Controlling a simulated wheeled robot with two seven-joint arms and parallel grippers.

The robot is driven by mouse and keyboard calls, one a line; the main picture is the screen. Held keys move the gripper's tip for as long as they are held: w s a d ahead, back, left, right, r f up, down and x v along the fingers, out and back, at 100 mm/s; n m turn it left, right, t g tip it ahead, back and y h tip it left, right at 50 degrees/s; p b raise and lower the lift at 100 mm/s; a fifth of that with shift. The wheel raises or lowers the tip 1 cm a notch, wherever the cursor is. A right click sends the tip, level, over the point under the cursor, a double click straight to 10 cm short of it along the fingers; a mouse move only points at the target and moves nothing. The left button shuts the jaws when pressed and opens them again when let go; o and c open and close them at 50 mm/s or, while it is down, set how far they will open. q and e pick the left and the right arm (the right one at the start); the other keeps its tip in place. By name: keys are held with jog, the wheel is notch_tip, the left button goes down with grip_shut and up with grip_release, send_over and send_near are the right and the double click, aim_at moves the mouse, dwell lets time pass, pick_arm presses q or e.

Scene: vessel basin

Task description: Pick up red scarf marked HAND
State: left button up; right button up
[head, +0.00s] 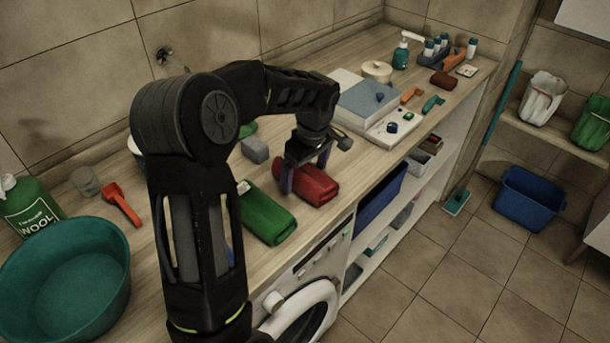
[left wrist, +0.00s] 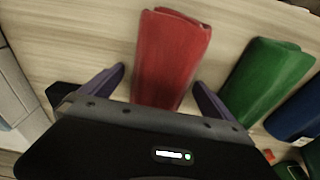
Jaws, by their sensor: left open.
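A folded red scarf (head: 318,188) lies on the wooden counter, right of a folded green cloth (head: 266,213). It also shows in the left wrist view (left wrist: 172,55), lying between the fingers. No HAND mark is readable on it. My left gripper (head: 305,180) is right at the scarf, pointing down, with its fingers apart on either side of it. In the left wrist view the gripper (left wrist: 160,95) is open, and its purple fingers do not appear to press on the cloth. Part of the scarf is hidden by the gripper body. My right gripper is not in view.
A teal basin (head: 62,275) and a green wool bottle (head: 32,212) stand at the left. A grey block (head: 255,149) lies behind the scarf. A blue-topped box (head: 368,106) stands to the right. The washing machine (head: 300,310) is below the counter's front edge.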

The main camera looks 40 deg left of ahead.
pick_arm(q)
jog(key=c, duration=1.7)
